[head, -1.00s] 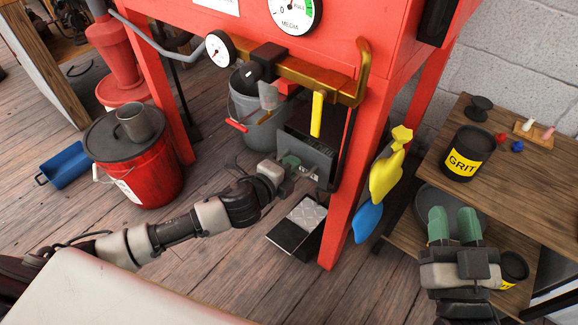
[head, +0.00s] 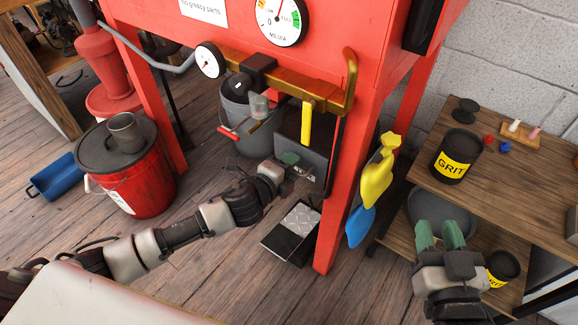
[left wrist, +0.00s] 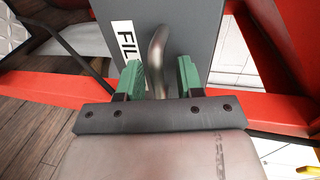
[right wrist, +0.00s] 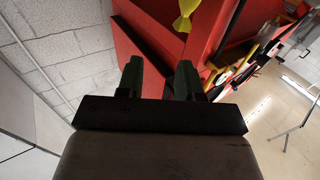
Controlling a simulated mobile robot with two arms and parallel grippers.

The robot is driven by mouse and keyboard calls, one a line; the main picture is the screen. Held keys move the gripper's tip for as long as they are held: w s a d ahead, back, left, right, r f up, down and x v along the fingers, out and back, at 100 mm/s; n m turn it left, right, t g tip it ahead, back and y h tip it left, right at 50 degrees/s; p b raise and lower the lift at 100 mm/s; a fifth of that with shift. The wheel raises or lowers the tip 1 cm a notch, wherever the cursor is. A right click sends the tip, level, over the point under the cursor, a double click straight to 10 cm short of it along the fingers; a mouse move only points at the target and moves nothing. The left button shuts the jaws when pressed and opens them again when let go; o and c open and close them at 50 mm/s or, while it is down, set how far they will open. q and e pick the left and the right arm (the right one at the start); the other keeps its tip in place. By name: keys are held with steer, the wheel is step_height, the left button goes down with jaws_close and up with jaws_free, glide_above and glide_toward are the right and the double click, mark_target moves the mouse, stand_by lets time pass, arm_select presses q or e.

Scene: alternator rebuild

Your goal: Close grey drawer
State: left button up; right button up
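The grey drawer (head: 318,160) shows in the head view under the red cabinet, below the brass pipe. In the left wrist view its grey front (left wrist: 200,25) fills the upper middle, with a white label reading "FIL" and a curved metal handle (left wrist: 156,55). My left gripper (head: 290,160) is at the drawer front. Its green fingers (left wrist: 159,78) stand apart on either side of the handle, with visible gaps. How far the drawer is out is hard to tell. My right gripper (head: 440,235) is open and empty near the wooden shelf; its spread fingers also show in the right wrist view (right wrist: 160,80).
The red cabinet's front leg (head: 335,210) stands right of the drawer. A yellow-handled lever (head: 306,122) hangs above it. A grey bucket (head: 240,110) is behind, and a black tray (head: 290,232) lies on the floor below. A wooden shelf (head: 540,200) stands at the right.

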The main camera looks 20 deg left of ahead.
arm_select(q)
steer(key=shift+s, duration=0.1)
